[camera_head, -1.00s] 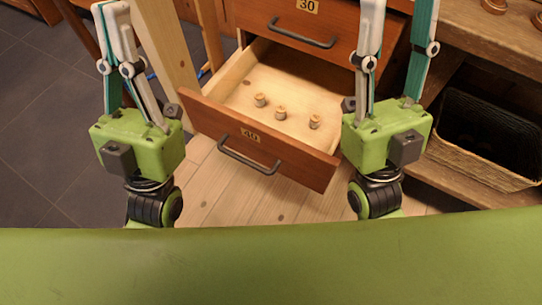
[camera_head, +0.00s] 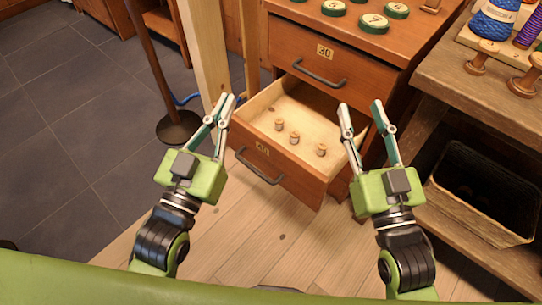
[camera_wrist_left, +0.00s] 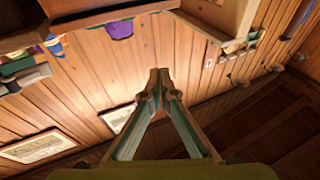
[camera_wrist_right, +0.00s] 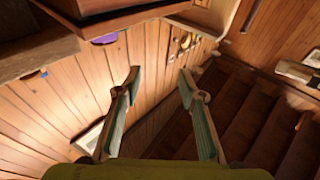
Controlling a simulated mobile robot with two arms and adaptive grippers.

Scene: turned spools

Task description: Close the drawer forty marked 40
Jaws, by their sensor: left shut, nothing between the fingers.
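The drawer marked 40 (camera_head: 292,166) is pulled out of a reddish-brown cabinet (camera_head: 344,42), below the drawer marked 30 (camera_head: 325,52), which is shut. The 40 drawer has a dark bar handle (camera_head: 259,168) on its front, and several small wooden spools stand inside it. My left gripper (camera_head: 226,100) is shut and empty, in front of the drawer's left corner in the head view. My right gripper (camera_head: 362,106) is open and empty, by the drawer's right side. I cannot tell whether either touches the drawer. The left wrist view shows the left fingertips (camera_wrist_left: 159,75) together.
A wooden shelf bench (camera_head: 440,80) with thread spools stands at the right, with a dark basket (camera_head: 480,205) beneath. A pale post (camera_head: 205,50) and a dark stand base (camera_head: 180,128) are left of the drawer. Wood floor in front is clear.

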